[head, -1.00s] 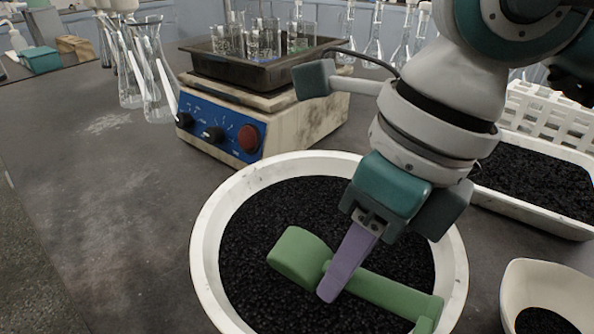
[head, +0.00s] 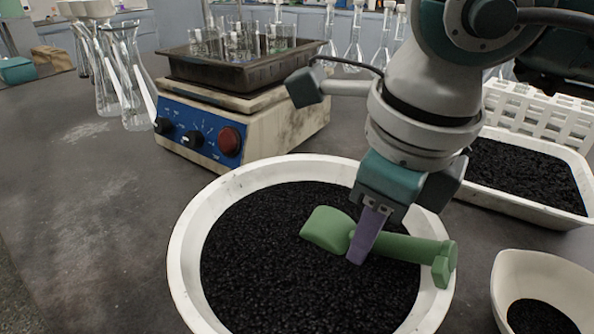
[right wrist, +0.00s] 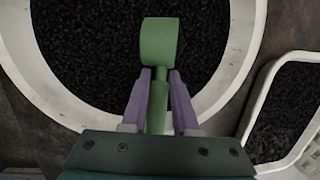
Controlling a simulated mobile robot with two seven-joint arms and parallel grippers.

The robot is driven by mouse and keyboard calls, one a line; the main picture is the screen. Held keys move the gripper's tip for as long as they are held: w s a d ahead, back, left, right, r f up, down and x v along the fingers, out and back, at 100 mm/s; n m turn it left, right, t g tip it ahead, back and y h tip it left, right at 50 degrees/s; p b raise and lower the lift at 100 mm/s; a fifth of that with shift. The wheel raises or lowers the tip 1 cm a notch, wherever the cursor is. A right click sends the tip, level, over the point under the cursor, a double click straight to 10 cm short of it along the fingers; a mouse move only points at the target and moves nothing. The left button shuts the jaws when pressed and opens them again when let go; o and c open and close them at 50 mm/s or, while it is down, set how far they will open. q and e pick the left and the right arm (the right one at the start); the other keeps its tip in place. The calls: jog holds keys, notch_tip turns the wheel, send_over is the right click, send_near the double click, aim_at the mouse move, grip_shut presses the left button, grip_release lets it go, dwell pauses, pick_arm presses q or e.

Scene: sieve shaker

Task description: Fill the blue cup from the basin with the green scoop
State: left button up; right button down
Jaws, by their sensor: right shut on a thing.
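The green scoop (head: 406,248) is held by its handle in my right gripper (head: 358,262), whose purple fingers are shut on it. The scoop's head points left over the white basin (head: 184,262), which holds black granules. The scoop is over the right back part of the basin, with its handle end near the right rim. In the right wrist view the scoop (right wrist: 160,42) extends forward from between the fingers (right wrist: 160,75). I cannot tell whether the scoop holds granules. No blue cup is in view. My left gripper is not in view.
A shaker (head: 285,130) with blue panel and dark tray of glassware stands behind the basin. A white tray of black granules (head: 524,215) is at right, with a white rack behind. A white bowl (head: 550,280) with granules sits front right.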

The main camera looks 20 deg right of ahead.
jog(key=shift+s+a+f+t+h+b, duration=0.1)
jog(key=shift+a+f+t+h+b, duration=0.1)
jog(key=shift+f+t+h+b, duration=0.45)
jog(key=shift+r+t+h+b, duration=0.2)
jog(key=shift+t+h+b, duration=0.35)
jog(key=shift+h, duration=0.6)
jog(key=shift+s+a+r+g+y+p, duration=0.15)
jog(key=shift+r+g+y+p, duration=0.15)
jog(key=shift+r+p, duration=0.5)
jog(key=shift+s+a+r+y, duration=0.1)
jog(key=shift+s+r+y, duration=0.1)
jog(key=shift+y, duration=0.1)
jog(key=shift+s+a+r+p, duration=0.1)
jog(key=shift+a+r+p, duration=0.1)
jog(key=shift+a+p, duration=0.1)
jog(key=shift+r+h, duration=0.35)
jog(key=shift+h, duration=0.05)
jog(key=shift+a+r+h, duration=0.2)
jog(key=shift+r+h, duration=0.05)
jog(key=shift+h, duration=0.05)
jog(key=shift+s+r+t+p, duration=0.1)
jog(key=shift+r+t+p, duration=0.3)
jog(key=shift+p, duration=0.05)
jog(key=h+p, duration=0.1)
jog(key=p, duration=0.1)
jog(key=r+t+h+p, duration=0.1)
jog(key=shift+a+n+p, duration=0.15)
jog(key=shift+n+p, duration=0.15)
jog(key=shift+p, duration=0.1)
